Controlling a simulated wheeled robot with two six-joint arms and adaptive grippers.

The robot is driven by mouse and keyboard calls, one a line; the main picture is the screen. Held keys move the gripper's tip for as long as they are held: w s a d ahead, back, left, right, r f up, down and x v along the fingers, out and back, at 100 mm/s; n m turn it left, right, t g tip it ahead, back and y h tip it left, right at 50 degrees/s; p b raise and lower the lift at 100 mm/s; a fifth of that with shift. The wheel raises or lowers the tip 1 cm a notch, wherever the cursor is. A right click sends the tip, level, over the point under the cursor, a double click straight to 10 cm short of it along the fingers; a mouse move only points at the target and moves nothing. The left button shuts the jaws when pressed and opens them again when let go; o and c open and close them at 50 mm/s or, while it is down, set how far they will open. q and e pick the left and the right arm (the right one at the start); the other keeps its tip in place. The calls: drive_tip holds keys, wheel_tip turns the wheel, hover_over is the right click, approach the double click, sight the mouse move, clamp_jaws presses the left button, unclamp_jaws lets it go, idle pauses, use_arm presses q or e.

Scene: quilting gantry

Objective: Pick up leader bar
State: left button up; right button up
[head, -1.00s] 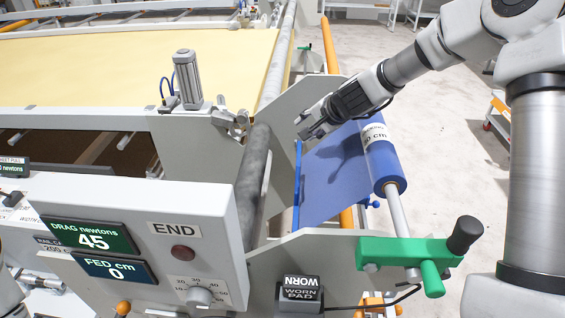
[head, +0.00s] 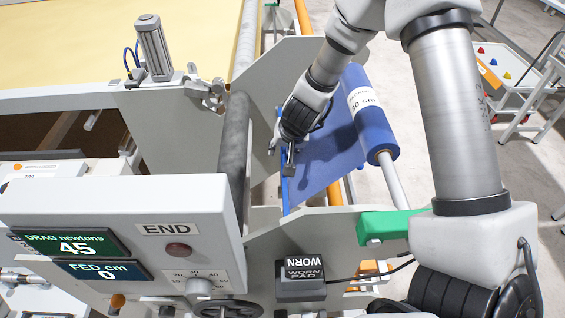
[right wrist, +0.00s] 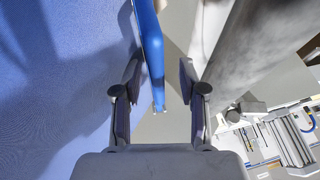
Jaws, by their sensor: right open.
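The leader bar (head: 284,196) is a thin blue bar along the left edge of a blue fabric sheet (head: 330,158). The sheet hangs from a blue roll (head: 371,125) with a white label. My right gripper (head: 281,160) is open at the bar, its fingers pointing down. In the right wrist view the bar (right wrist: 151,50) runs between the two open fingers (right wrist: 160,82), closer to the left one. I cannot tell whether a finger touches it. My left gripper is out of view.
A grey roller (head: 234,145) runs close left of the bar. A control box (head: 130,235) with displays stands at the front left. A worn-pad block (head: 301,275) and a green bracket (head: 385,226) are in front.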

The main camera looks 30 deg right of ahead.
drive_tip(key=shift+s+r, duration=0.2)
drive_tip(key=shift+s, duration=0.2)
clamp_jaws()
drive_tip(key=shift+w, duration=0.15)
